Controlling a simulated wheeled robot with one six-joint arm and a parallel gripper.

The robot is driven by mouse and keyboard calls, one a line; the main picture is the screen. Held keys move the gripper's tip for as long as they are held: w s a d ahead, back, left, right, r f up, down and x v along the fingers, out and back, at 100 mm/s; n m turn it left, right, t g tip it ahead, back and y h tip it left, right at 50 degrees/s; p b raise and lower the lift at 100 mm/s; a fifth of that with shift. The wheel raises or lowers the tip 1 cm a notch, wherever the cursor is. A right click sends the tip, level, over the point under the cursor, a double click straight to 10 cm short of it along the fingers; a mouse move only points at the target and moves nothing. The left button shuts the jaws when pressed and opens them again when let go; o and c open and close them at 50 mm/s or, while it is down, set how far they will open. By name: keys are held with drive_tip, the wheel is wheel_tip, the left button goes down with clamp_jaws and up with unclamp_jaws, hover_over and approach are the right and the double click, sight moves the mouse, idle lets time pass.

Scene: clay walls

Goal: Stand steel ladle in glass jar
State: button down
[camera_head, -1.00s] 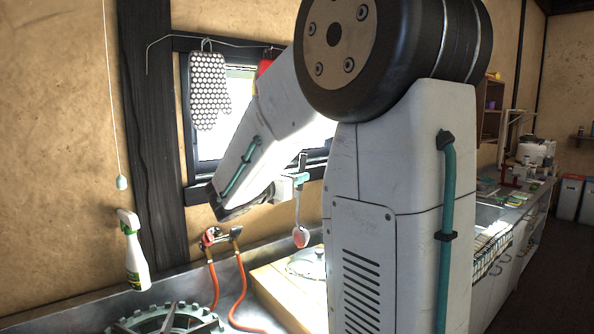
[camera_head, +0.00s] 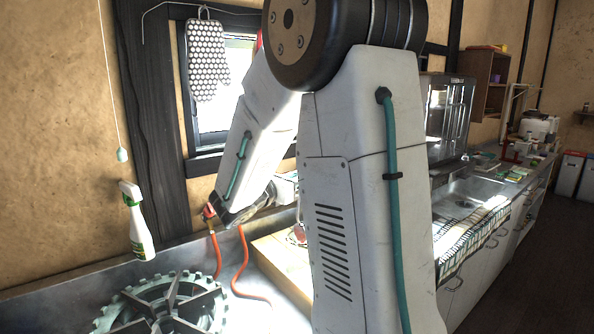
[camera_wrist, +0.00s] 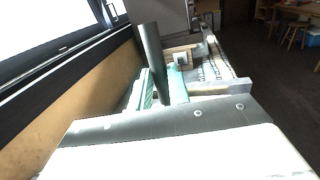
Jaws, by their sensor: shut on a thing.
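My gripper (camera_wrist: 162,86) is shut on the steel ladle's dark grey handle (camera_wrist: 151,50), which stands up between the teal finger pads in the wrist view. In the head view my gripper (camera_head: 285,188) shows only in part, beside the window sill and behind my own arm. A small shiny reddish patch, apparently the ladle's bowl (camera_head: 297,236), shows below it at the edge of my arm, over the board. I cannot make out the glass jar in either view; my arm hides much of the counter.
A wooden board (camera_head: 272,256) lies on the counter. Left of it are orange hoses (camera_head: 239,275), a stove burner (camera_head: 165,305) and a spray bottle (camera_head: 138,225). A patterned oven mitt (camera_head: 207,60) hangs by the window. A sink (camera_head: 475,190) and striped cloth (camera_head: 465,235) lie right.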

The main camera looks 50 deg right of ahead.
drive_tip(key=shift+f, duration=2.15)
drive_tip(key=c, duration=1.2)
unclamp_jaws()
drive_tip(key=shift+c, duration=0.2)
drive_tip(key=a, duration=0.8)
drive_tip(key=shift+w, duration=0.15)
drive_tip(key=shift+d, duration=0.1)
